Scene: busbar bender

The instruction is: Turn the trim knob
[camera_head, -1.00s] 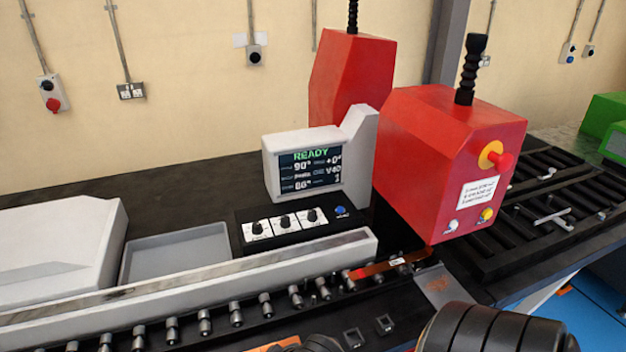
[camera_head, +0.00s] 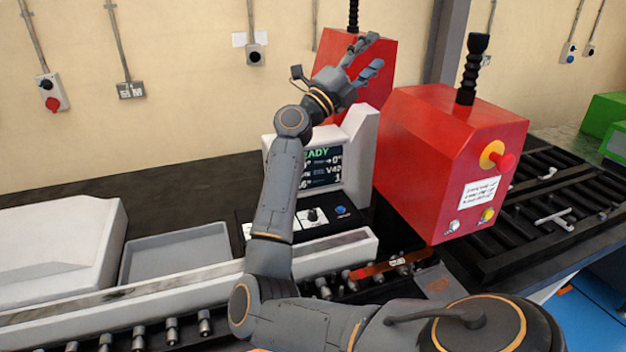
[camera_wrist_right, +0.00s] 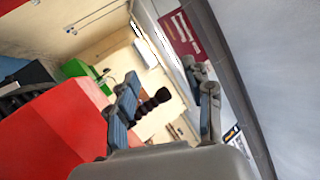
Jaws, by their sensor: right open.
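The black control panel (camera_head: 330,228) carries a row of knobs on white plates and a blue button (camera_head: 341,210). The right-hand knob (camera_head: 312,215) shows beside my arm. My forearm hides most of the other knobs, and the labels are too small to tell which is the trim knob. My right gripper (camera_head: 374,52) is open and empty, raised well above the panel and the display, in front of the rear red housing. In the right wrist view its two fingers (camera_wrist_right: 168,90) are spread, with nothing between them in grasp. My left gripper is out of view.
The grey display (camera_head: 322,170) stands behind the panel, partly covered by my arm. A red housing (camera_head: 440,150) with a stop button (camera_head: 503,161) and black bellows (camera_head: 472,70) stands at right. A grey tray (camera_head: 175,255) lies empty at left.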

